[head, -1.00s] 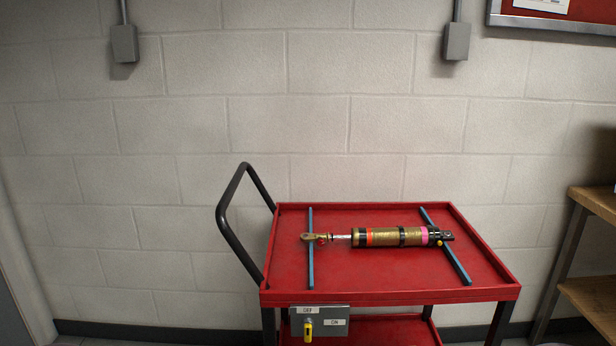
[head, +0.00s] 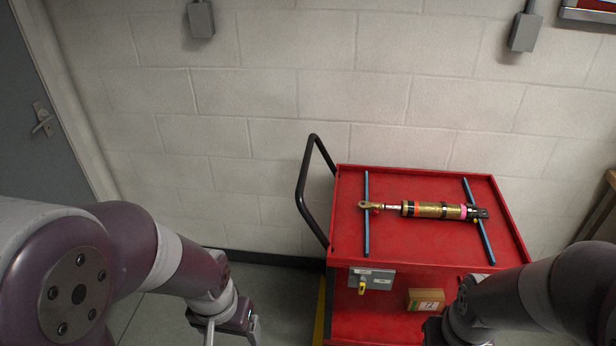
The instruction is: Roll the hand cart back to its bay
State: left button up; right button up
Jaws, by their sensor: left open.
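The red hand cart (head: 345,228) stands against the block wall. Its black push handle (head: 304,190) rises at the cart's left end. A gold shock absorber (head: 430,209) with orange and pink bands lies across two blue strips on the top tray. My left gripper (head: 232,335) is low at the bottom, left of the cart and below the handle; it is open, apart from the cart, and partly cut off by the frame. My right arm comes in at the lower right in front of the cart; its gripper's fingers are not visible.
A small box (head: 426,299) sits on the lower shelf. A yellow strip (head: 320,310) shows by the cart's left side. A grey door (head: 38,110) stands at left; a wooden bench (head: 609,180) is at right.

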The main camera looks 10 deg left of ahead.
aim_at(395, 253)
jog(key=j, duration=0.25)
jog(key=k+j, duration=0.15)
jog(key=i+j+z, duration=0.1)
jog(key=i+z, duration=0.25)
jog(key=i+j+z, duration=0.15)
jog(key=z, duration=0.2)
jog(key=i+j+z, duration=0.35)
